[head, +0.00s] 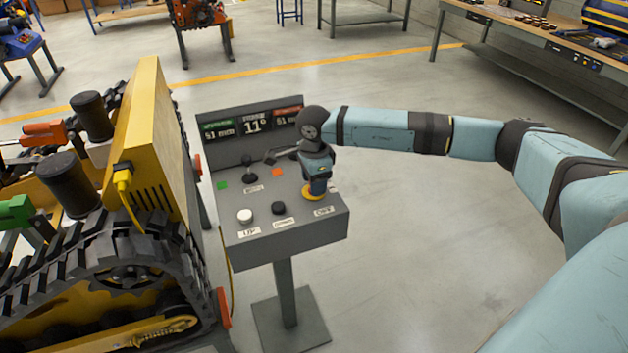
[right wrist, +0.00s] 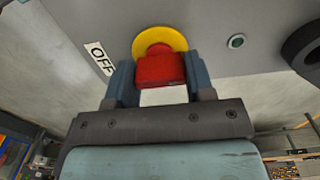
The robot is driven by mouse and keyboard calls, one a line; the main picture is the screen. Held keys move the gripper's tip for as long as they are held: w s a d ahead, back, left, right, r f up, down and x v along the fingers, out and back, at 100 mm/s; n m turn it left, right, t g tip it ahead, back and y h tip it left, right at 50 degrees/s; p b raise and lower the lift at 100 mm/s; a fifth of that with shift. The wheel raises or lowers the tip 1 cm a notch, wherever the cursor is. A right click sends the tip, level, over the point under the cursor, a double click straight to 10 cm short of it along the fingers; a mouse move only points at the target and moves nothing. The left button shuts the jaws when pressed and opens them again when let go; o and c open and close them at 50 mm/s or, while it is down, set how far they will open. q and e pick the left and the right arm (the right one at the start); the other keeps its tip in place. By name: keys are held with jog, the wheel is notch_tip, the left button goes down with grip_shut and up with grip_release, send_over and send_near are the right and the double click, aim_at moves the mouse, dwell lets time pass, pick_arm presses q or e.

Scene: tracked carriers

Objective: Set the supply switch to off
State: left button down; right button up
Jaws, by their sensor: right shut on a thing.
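The supply switch (right wrist: 160,68) is a red knob on a yellow round plate, seen close in the right wrist view. In the head view only its yellow plate (head: 308,196) shows clearly, at the right front of the grey control panel (head: 292,240). An OFF label (right wrist: 100,58) sits beside it on the panel. My right gripper (head: 316,186) points down onto the switch. In the right wrist view its two fingers (right wrist: 160,78) are shut on the red knob, one on each side. How far the knob is turned is hard to tell. My left gripper is not in view.
The panel stands on a post and carries a white button (head: 245,216), a black button (head: 278,208), a lever (head: 250,168) and lit displays (head: 256,124). A yellow tracked carrier (head: 150,150) stands close on the left. The floor to the right is clear below my arm.

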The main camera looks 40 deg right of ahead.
jog(key=o, duration=0.9)
notch_tip(320, 180, up, 14)
jog(key=shift+f, duration=0.1)
dwell(0.4)
